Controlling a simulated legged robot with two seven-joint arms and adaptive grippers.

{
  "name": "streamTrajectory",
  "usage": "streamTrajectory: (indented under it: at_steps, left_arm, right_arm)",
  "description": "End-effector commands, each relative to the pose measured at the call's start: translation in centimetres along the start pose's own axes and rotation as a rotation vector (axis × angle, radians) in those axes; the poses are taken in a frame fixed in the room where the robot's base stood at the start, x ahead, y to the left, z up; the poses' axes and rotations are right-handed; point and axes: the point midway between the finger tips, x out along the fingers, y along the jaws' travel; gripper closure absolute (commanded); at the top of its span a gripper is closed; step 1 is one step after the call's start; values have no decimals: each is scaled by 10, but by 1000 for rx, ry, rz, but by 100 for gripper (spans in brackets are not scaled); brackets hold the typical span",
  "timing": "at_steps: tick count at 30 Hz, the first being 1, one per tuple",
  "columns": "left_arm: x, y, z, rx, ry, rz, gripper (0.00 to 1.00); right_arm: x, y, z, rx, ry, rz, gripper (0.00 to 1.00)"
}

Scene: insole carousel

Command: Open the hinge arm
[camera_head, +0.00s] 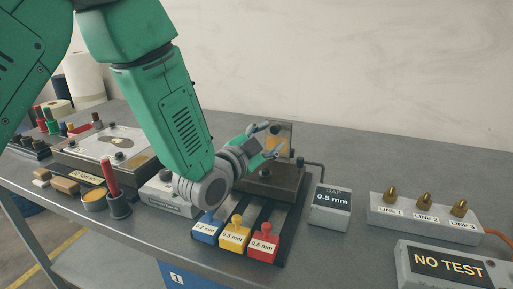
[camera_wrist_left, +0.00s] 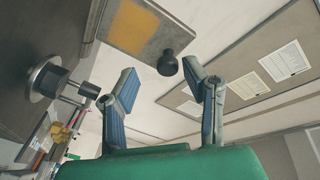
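The hinge arm (camera_head: 285,131) looks like a plate raised on edge above a dark brown block (camera_head: 268,181), with an orange patch on its face. In the left wrist view the plate (camera_wrist_left: 128,22) shows at the top, with a black knob (camera_wrist_left: 167,65) at its edge. My left gripper (camera_head: 267,140) is open in front of the plate. In the left wrist view its two blue-padded fingers (camera_wrist_left: 166,84) are apart, and the knob appears just beyond their tips, in line with the gap. Whether they touch it, I cannot tell. My right gripper is out of view.
Blue (camera_head: 208,227), yellow (camera_head: 235,236) and red (camera_head: 263,243) gauge blocks stand in front of the brown block. A display reading 0.5 mm (camera_head: 331,207) is to its right. A red-handled tool in a holder (camera_head: 118,205) stands left of my forearm.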

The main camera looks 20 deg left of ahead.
Motion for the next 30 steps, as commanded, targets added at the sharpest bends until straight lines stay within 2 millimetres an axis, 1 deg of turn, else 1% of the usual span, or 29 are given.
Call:
streamTrajectory:
  at_steps: [9,12,15,18,21,30]
  left_arm:
    - [-67,2,1,0,-4,4,60]
    - [-84,2,1,0,-4,5,60]
    - [-96,2,1,0,-3,5,60]
    - [-103,2,1,0,-3,4,60]
    - [-106,2,1,0,-2,4,60]
    - [-106,2,1,0,-2,4,60]
  right_arm:
    - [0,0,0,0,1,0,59]
    - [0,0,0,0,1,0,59]
    - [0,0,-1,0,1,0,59]
    - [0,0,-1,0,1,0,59]
    - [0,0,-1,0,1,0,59]
    - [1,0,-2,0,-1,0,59]
